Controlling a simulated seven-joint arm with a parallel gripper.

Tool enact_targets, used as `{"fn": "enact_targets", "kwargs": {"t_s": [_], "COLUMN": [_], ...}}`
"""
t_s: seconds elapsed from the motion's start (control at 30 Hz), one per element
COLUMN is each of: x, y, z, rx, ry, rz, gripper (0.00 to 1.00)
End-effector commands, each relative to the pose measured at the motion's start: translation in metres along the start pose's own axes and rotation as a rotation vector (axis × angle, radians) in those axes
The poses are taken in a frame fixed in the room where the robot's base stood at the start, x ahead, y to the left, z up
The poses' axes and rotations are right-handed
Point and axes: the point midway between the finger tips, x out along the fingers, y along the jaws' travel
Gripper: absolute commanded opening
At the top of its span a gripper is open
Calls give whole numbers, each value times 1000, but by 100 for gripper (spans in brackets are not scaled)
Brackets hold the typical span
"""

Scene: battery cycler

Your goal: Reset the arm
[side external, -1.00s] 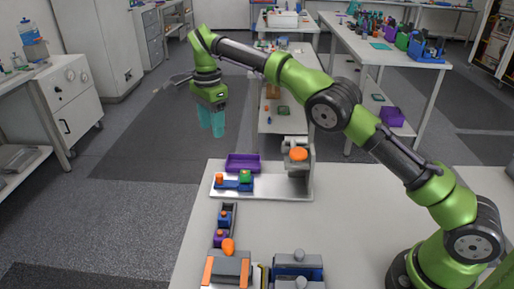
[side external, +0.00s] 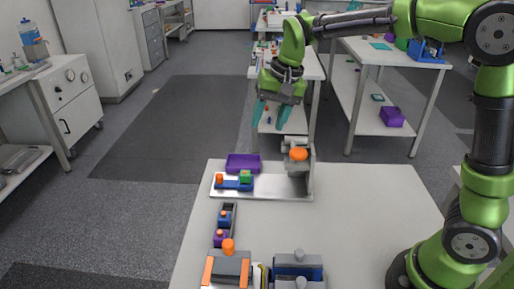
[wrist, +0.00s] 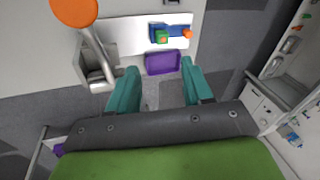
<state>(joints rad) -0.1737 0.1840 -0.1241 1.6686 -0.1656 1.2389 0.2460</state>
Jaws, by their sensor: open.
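My gripper (side external: 273,112) has teal fingers and hangs from my green arm, in the air above and behind the far edge of the white work table (side external: 350,215). In the wrist view my gripper (wrist: 158,88) shows its two fingers spread apart. Nothing is between the fingertips, and the purple tray lies beyond them.
A metal plate (side external: 270,187) carries a purple tray (side external: 243,163), a blue holder (side external: 233,184) with a green block (side external: 245,176), and a grey press with an orange knob (side external: 298,154). Grey-and-orange equipment (side external: 228,268) stands in front. The table's right side is clear.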

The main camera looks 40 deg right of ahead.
Motion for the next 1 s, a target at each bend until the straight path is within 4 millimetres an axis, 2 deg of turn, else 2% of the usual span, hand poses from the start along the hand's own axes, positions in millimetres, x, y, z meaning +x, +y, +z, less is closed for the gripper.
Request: {"fn": "enact_targets", "kwargs": {"t_s": [0.03,0.2,0.4,0.5,0.63,0.77,1.0], "x": [-12,-32,-40,-41,-48,-59,-59], "y": [14,52,96,112,121,121,122], "z": [16,65,120,139,150,149,148], "rx": [-45,-182,-279,-284,-278,-275,-271], "ry": [20,96,204,248,294,332,334], "rz": [-30,-103,-158,-177,-196,-212,-212], "gripper": [50,50,50,50,50,50,50]}}
